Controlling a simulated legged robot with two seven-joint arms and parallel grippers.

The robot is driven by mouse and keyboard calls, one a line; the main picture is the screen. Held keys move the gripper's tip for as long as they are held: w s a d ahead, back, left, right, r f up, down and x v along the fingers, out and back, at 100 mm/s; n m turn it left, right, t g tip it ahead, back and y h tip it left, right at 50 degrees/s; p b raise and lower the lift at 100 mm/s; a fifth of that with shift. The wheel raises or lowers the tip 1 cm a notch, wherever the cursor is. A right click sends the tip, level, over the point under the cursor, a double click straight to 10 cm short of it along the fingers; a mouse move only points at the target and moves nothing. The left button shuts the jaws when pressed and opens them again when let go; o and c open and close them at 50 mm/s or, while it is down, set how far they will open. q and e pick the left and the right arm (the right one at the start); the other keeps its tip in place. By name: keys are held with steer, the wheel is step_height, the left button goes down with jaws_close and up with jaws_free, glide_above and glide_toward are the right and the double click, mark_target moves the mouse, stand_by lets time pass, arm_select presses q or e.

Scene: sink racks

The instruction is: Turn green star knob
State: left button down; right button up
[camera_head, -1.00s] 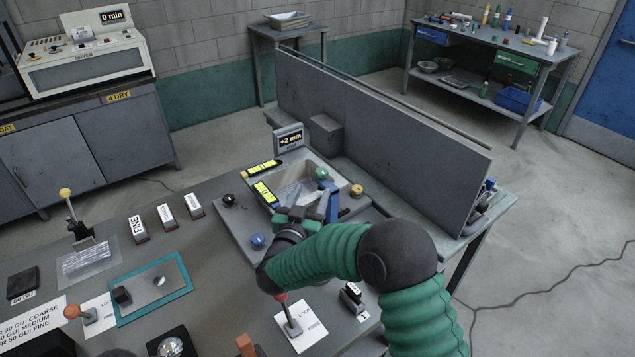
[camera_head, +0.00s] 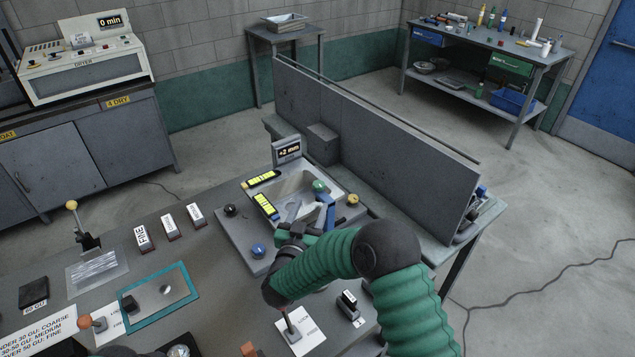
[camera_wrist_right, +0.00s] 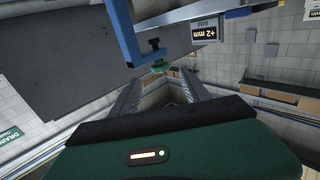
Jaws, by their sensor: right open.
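The green star knob (camera_head: 319,186) is at the right rim of the grey sink basin (camera_head: 282,187), beside a blue upright bracket (camera_head: 330,214). In the right wrist view a small green knob (camera_wrist_right: 160,68) shows ahead, beyond the fingertips and below the blue bracket (camera_wrist_right: 122,30). My right gripper (camera_head: 307,211) is over the near side of the basin, on the near side of the green knob and apart from it. It is open and empty; its two grey fingers (camera_wrist_right: 159,88) show spread in the wrist view. My left gripper cannot be made out.
A blue knob (camera_head: 258,250), a black knob (camera_head: 230,210) and a yellow knob (camera_head: 352,199) surround the basin. Yellow levels (camera_head: 264,206) lie on its rim. A "+2 mm" display (camera_head: 288,150) stands behind. A tall grey panel (camera_head: 375,145) bounds the back right.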

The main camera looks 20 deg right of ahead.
mark_target(318, 191)
steer(key=p+x, duration=0.1)
steer(key=x, duration=0.9)
steer(key=shift+d+f, duration=0.1)
jaws_close()
steer(key=shift+y, duration=0.3)
